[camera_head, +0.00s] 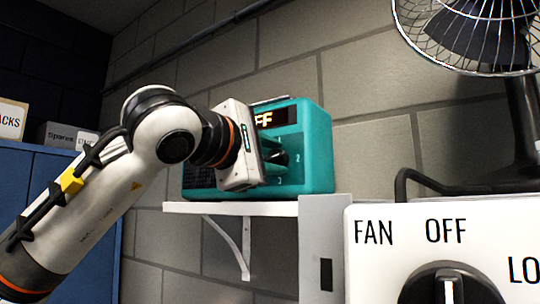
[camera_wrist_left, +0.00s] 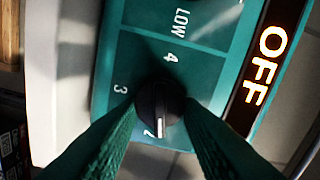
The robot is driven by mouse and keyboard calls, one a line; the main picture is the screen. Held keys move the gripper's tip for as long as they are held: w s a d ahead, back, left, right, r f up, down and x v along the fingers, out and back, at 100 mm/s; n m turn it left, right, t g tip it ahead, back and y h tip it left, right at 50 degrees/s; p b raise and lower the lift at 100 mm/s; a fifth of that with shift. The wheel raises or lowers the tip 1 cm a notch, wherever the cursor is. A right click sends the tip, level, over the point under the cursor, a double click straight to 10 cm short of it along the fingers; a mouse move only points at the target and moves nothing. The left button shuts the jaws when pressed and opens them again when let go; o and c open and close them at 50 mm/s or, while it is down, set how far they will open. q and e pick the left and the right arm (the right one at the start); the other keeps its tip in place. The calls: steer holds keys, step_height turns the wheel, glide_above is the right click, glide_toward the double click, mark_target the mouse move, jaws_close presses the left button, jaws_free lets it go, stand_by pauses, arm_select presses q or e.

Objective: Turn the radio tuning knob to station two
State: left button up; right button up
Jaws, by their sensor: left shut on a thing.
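The teal radio (camera_head: 318,150) stands on a white wall shelf, its front partly covered by my left gripper (camera_head: 272,158). The dark tuning knob (camera_wrist_left: 160,103) sits between the two fingers in the left wrist view, and my left gripper is shut on it. The knob's white pointer mark aims down in that view, close beside the printed 2 (camera_wrist_left: 148,134). Printed 3, 4 and LOW also show around it. The radio display (camera_wrist_left: 262,65) reads OFF; in the head view only part of that word shows. My right gripper is not in view.
The shelf (camera_head: 240,209) is bracketed to a grey block wall. A white panel (camera_head: 400,265) marked FAN with a large dark knob is at the lower right, below a caged fan (camera_head: 470,35). Blue cabinets (camera_head: 50,180) with boxes stand at the left.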

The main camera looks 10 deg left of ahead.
arm_select(q)
steer(key=shift+m, duration=0.7)
steer(key=o, duration=1)
steer(key=shift+s+d, duration=0.1)
steer(key=shift+c, duration=0.2)
steer(key=shift+s+a+f+b, duration=0.1)
steer(key=shift+s+a+b, duration=0.1)
steer(key=shift+s+b, duration=0.15)
steer(key=b+v, duration=0.4)
steer(key=v, duration=0.7)
